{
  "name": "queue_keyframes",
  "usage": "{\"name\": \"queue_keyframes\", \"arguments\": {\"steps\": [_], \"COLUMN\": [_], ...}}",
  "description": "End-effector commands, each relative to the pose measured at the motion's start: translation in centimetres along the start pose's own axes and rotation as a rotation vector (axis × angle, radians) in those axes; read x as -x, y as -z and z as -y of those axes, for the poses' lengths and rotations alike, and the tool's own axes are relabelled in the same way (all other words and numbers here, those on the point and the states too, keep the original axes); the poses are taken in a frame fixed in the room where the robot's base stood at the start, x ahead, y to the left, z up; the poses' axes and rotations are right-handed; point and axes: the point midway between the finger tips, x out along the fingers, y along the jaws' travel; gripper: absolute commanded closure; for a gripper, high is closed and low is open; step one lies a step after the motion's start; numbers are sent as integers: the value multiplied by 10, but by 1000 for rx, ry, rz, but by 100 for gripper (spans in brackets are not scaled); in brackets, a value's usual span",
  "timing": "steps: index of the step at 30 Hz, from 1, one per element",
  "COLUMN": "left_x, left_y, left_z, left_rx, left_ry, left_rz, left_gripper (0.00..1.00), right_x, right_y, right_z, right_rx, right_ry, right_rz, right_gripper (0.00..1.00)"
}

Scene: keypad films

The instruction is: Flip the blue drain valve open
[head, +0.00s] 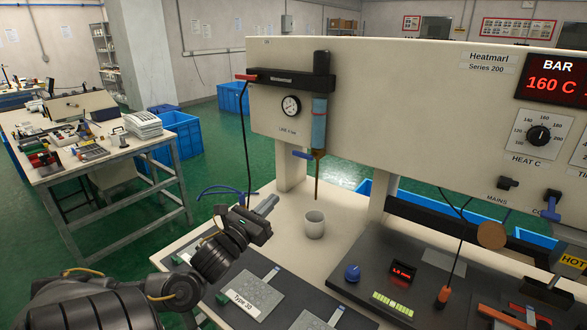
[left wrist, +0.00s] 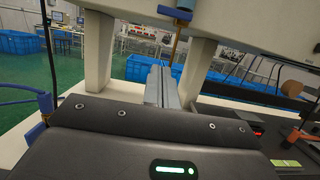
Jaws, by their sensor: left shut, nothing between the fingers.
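The blue drain valve (head: 303,155) is a small lever under the blue filter cylinder (head: 319,122) on the front of the cream machine. Its handle sticks out to the left, roughly level, above a thin brown pipe (head: 317,180). It also shows at the top of the left wrist view (left wrist: 174,13). My left gripper (head: 269,204) is shut and empty, below and left of the valve and apart from it. Its fingers also show in the left wrist view (left wrist: 161,84), pointing toward the pipe. My right gripper is not in view.
A pressure gauge (head: 291,105) is left of the filter. A support post (head: 290,165) stands behind the valve. Grey plates (head: 250,296) lie in front.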

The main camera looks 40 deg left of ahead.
Motion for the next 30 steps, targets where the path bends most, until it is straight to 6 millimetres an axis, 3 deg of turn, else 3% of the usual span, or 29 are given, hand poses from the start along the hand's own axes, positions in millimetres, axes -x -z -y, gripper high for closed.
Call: {"name": "queue_keyframes", "arguments": {"steps": [8,21,30], "left_x": [-23,-104,-110], "left_y": [-3,-4,-36], "left_z": [1,0,1], "left_rx": [0,1,1], "left_ry": [1,-1,1], "left_rz": [4,4,0], "left_gripper": [100,100,100], "right_x": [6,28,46], "right_y": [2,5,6], "right_z": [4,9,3], "right_rx": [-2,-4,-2], "right_ry": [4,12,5], "right_rz": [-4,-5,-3], "right_gripper": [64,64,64]}}
